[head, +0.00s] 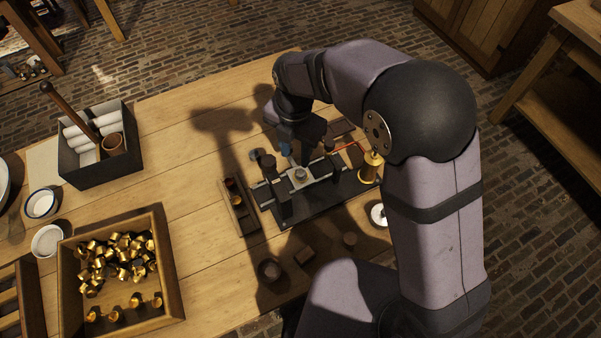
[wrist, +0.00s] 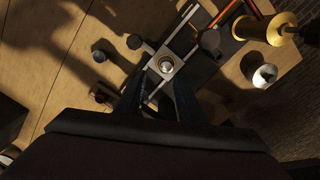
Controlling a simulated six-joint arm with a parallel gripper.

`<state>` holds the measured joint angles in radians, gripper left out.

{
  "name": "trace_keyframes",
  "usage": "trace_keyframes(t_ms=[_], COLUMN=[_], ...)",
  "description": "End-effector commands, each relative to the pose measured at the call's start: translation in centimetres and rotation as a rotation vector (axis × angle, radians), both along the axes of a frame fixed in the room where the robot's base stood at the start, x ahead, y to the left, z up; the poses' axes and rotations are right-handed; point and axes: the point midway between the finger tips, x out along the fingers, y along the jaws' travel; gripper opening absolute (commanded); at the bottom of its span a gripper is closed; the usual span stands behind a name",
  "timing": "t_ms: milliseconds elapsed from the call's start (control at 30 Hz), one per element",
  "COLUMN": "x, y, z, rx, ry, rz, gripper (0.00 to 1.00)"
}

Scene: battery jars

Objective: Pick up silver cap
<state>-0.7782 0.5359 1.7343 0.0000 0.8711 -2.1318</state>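A small round silver cap-like piece (wrist: 166,64) with a pale gold centre sits on a square metal plate of the clamp fixture (head: 286,208). It shows small in the head view (head: 300,174). My gripper (wrist: 158,94) is open, its two dark fingers apart on either side of the line to this piece, with nothing seen between them. In the head view my gripper (head: 300,134) is dark and hangs over the back of the fixture; its fingertips are hard to make out. I cannot tell the height of the fingertips above the piece.
A brass cylinder (head: 370,168) and a white round piece (head: 379,215) stand right of the fixture. A narrow wooden tray (head: 252,223) is at its left. A wooden box (head: 176,300) of brass caps and a dark caddy (head: 98,168) are further left. Bare table lies between.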

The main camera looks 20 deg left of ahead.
Motion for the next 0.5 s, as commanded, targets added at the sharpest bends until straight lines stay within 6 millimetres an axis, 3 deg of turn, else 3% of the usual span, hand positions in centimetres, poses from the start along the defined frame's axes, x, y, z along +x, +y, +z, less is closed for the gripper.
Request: trace_keyframes(t_ms=[267,500], x=[0.0,-0.1], y=[0.0,-0.2], z=[-0.1,-1.7], rx=[-0.001,-0.002], ry=[0.0,0.003], rz=[0.091,0.089], gripper=[0.35,0.35])
